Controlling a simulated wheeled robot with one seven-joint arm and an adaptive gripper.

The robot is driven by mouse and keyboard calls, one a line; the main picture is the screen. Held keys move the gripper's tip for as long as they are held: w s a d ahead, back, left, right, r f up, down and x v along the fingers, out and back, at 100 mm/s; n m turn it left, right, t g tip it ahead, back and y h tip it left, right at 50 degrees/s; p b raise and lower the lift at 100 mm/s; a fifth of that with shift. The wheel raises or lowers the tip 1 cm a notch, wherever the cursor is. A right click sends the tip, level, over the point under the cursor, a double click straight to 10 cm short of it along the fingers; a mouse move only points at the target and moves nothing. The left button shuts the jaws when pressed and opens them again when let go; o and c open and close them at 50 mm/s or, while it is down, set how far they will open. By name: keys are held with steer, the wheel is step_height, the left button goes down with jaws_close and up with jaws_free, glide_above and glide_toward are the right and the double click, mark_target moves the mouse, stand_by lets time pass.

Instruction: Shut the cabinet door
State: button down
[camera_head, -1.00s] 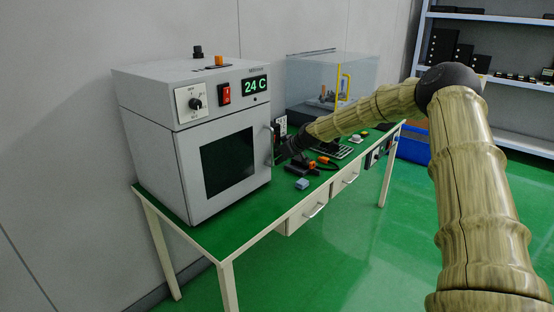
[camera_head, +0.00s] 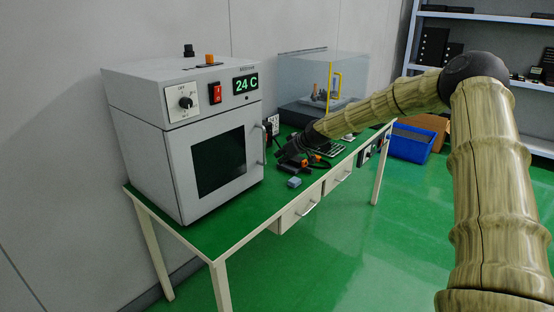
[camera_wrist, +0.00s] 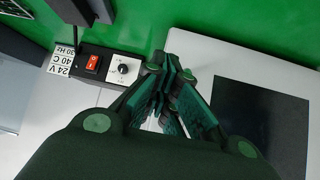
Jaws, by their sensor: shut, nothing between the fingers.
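The cabinet (camera_head: 150,160) is a light grey box with a 24 C display, standing on the green-topped table. Its door (camera_head: 180,165), with a dark window, looks flush with the front in the head view; I cannot tell whether a small gap remains. The door handle (camera_head: 264,146) is on the door's right edge. My gripper (camera_head: 284,155) is just right of the handle and looks apart from it. In the wrist view my gripper (camera_wrist: 168,88) is shut and empty, beside a pale panel with a dark window (camera_wrist: 262,120), which looks like the door.
A small box with a red switch (camera_wrist: 92,64) lies near the fingers in the wrist view. A small blue block (camera_head: 294,182) lies on the table (camera_head: 215,238). A clear enclosure (camera_head: 305,75) stands behind my arm. A blue bin (camera_head: 410,148) is on the floor. The floor in front is clear.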

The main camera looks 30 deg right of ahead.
steer(key=v, duration=0.7)
steer(key=shift+d+b, duration=0.25)
steer(key=shift+b, duration=0.15)
steer(key=shift+s, duration=0.15)
